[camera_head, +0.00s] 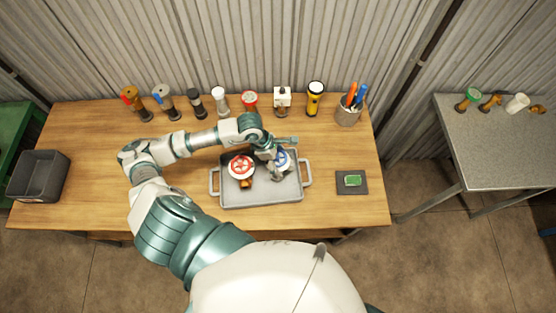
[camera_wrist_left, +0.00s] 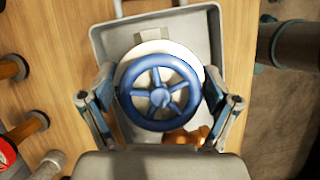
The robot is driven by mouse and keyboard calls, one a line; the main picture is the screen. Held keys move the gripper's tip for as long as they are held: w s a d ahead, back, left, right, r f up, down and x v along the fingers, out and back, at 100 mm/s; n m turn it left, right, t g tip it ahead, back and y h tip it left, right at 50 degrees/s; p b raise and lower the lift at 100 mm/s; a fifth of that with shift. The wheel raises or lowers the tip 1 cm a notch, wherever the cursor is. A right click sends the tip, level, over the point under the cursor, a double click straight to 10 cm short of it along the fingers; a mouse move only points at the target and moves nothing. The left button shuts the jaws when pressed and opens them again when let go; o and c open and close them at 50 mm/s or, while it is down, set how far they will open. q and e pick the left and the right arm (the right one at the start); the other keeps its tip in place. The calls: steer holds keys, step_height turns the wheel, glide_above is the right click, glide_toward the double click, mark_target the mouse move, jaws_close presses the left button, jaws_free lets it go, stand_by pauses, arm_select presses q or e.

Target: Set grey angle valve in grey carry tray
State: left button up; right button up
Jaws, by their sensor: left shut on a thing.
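The grey angle valve (camera_head: 283,160) has a blue handwheel and is at the right half of the grey carry tray (camera_head: 232,202). My left gripper (camera_head: 276,153) is shut on it. In the left wrist view, the blue handwheel (camera_wrist_left: 160,92) sits between the two fingers of the left gripper (camera_wrist_left: 158,104), with the tray (camera_wrist_left: 104,42) below. The valve's body is mostly hidden in that view, and I cannot tell whether it touches the tray floor. My right gripper is out of view.
A valve with a red handwheel (camera_head: 241,167) stands in the tray's left half. Several valves and torches line the table's back, with a tool cup (camera_head: 347,116). A dark bin (camera_head: 39,176) is at left; a green item (camera_head: 352,180) lies on a dark pad at right.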

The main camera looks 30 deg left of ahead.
arm_select(q)
steer(key=shift+d+f, duration=0.25)
steer(key=shift+f, duration=0.05)
steer(key=shift+d, duration=0.5)
steer(key=o, duration=1.6)
steer(key=shift+a, duration=0.1)
steer(key=shift+s+a+f, duration=0.1)
steer(key=shift+a, duration=0.4)
steer(key=shift+a+r, duration=0.2)
steer(key=shift+r, duration=0.3)
steer(key=v, duration=0.3)
steer(key=b+v, duration=0.1)
steer(key=v, duration=0.6)
steer(key=shift+s+d+r, duration=0.1)
steer(key=shift+d+r, duration=0.15)
steer(key=shift+r, duration=0.1)
steer(key=shift+a+r, duration=0.2)
steer(key=shift+a, duration=0.1)
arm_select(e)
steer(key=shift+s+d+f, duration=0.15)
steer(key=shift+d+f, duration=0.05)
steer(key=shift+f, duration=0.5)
